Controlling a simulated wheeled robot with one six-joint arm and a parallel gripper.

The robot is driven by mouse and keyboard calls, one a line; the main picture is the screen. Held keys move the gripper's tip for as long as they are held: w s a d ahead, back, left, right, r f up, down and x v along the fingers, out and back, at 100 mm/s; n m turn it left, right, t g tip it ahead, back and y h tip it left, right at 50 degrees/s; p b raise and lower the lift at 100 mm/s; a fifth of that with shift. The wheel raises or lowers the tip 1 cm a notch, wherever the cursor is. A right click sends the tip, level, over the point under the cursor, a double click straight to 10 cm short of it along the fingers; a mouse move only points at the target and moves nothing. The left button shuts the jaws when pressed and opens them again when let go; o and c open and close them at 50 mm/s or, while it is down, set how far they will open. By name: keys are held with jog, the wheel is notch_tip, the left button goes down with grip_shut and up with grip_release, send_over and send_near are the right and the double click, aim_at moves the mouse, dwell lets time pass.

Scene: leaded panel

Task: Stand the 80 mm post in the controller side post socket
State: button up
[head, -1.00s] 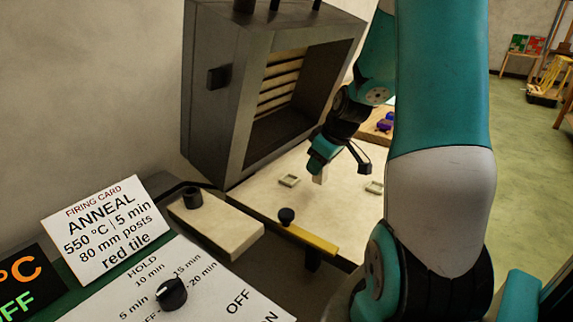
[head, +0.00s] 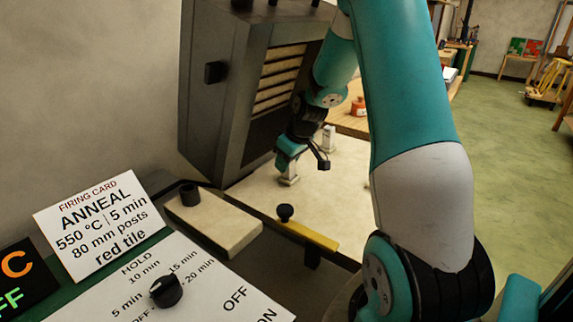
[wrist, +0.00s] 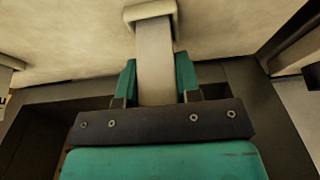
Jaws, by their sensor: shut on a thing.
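My gripper (head: 290,163) is shut on a pale upright post (wrist: 155,65) over the kiln floor (head: 345,200). In the wrist view the post runs between the teal fingers, and its far end meets the square raised rim of a socket (wrist: 128,14). The same socket (head: 290,181), on the controller side, shows right under the gripper in the head view. The post end looks inside the rim; I cannot tell how deep. Another pale post (head: 329,137) stands farther back, beyond the gripper. Part of another socket (wrist: 7,62) shows at the left edge of the wrist view.
The dark kiln lid (head: 225,100) stands open behind and left of my gripper. A pale slab (head: 215,222), a yellow bar (head: 308,236) with a black knob and the controller panel (head: 200,285) with a firing card (head: 100,225) lie in front. The floor right of the gripper looks clear.

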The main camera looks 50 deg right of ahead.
jog(key=shift+f, duration=0.15)
jog(key=o, duration=1)
jog(key=shift+r, duration=0.2)
jog(key=shift+r, duration=0.25)
jog(key=a+v, duration=0.1)
jog(key=v, duration=1.1)
jog(key=s+a+r+n+g+y, duration=0.1)
jog(key=s+a+n+y, duration=0.1)
jog(key=a, duration=1.6)
jog(key=s+a+n+g, duration=0.1)
jog(key=s+a, duration=0.4)
jog(key=s+a+n+g+y, duration=0.1)
jog(key=s+a, duration=0.5)
jog(key=s+a+n+g, duration=0.1)
jog(key=s+a, duration=0.4)
jog(key=s, duration=0.1)
jog(key=shift+s+a+r+y, duration=0.15)
jog(key=shift+s+a+y, duration=0.05)
jog(key=shift+a+y, duration=0.15)
